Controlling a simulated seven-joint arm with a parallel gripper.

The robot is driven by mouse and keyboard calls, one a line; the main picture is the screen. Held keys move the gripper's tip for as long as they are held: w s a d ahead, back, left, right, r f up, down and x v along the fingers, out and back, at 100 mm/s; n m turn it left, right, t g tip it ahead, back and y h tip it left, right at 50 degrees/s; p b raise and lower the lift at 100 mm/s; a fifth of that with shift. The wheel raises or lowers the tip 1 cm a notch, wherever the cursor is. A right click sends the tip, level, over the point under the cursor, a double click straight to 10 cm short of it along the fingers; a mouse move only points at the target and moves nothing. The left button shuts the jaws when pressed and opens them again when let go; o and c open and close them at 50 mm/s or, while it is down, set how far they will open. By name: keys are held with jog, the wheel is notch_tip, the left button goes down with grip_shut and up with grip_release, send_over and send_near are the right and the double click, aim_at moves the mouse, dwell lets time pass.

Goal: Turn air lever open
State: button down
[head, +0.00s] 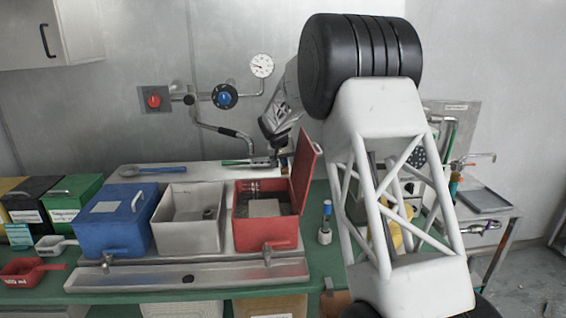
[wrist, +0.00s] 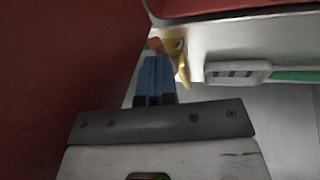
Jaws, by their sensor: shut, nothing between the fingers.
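My gripper (head: 273,157) points down behind the red box, close to its raised lid, and is partly hidden in the head view. In the wrist view its blue fingers (wrist: 157,68) are together with nothing held. A small yellow lever-like piece (wrist: 183,68) with an orange part shows right beside the fingertips; I cannot tell whether they touch. I cannot tell for sure which part is the air lever. On the wall, a pipe with a black handle (head: 236,133) hangs below a blue round knob (head: 224,96), left of my gripper.
The red box (head: 266,235) has its lid (head: 305,168) standing open; the lid's red fills the wrist view's left side. A white bin (head: 188,218) and a blue bin (head: 112,220) stand left. A green-handled tool (head: 236,162) lies on the back shelf. A gauge (head: 261,65) hangs above.

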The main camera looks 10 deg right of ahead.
jog(key=shift+s+f, duration=0.1)
jog(key=shift+f, duration=0.55)
jog(key=shift+w+a+f, duration=0.15)
jog(key=shift+w+a, duration=0.15)
jog(key=shift+a, duration=0.35)
jog(key=shift+w+a+r, duration=0.1)
jog(key=shift+a+r, duration=0.25)
jog(key=shift+r, duration=0.2)
jog(key=w+v, duration=0.1)
jog(key=v, duration=1.2)
jog(key=shift+a+r, duration=0.35)
jog(key=shift+a, duration=0.1)
